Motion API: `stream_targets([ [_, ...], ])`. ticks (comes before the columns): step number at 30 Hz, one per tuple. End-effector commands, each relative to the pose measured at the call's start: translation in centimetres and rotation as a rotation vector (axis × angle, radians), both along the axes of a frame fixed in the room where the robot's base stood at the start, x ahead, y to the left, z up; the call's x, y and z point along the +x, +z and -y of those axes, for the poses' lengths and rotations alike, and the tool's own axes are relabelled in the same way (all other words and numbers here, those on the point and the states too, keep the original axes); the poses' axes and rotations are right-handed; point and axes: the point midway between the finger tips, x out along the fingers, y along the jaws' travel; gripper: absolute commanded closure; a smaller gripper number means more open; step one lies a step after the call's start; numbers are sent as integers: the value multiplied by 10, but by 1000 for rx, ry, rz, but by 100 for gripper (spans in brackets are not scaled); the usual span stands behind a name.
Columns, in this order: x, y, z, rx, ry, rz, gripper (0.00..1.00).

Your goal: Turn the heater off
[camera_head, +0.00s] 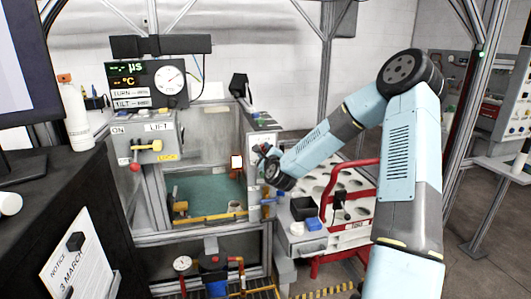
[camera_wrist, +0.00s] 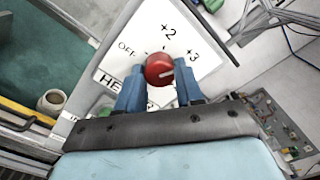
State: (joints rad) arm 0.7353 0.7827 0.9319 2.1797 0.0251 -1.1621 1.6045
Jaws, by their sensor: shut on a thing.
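The heater's red knob (camera_wrist: 159,69) sits on a white panel (camera_wrist: 112,62) in the wrist view. The panel reads "OFF" at upper left, "+2" above and "+3" at right of the knob, with a partly hidden "HE..." label below. A pale mark on the knob's right side seems to face right, towards the "+3" side. My gripper (camera_wrist: 159,76) has its blue fingers on both sides of the knob and is shut on it. In the head view my gripper (camera_head: 263,156) is at the side panel of the gantry cabinet (camera_head: 262,140), and hides the knob.
The cabinet's green-floored bay (camera_head: 208,190) lies left of my gripper, with a small cup (camera_head: 235,206) inside. A lift box (camera_head: 147,138) with levers stands further left. A white bench with holes (camera_head: 345,180) and a red-framed cart (camera_head: 352,228) are at right.

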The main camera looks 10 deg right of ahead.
Motion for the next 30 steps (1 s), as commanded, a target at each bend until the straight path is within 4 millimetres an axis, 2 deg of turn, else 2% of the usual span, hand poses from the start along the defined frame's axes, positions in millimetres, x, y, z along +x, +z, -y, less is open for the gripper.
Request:
stream_targets([
  [8, -1, -1, -2, -207, 5, -4, 94],
  [30, -2, -3, -4, -910, 10, -7, 94],
])
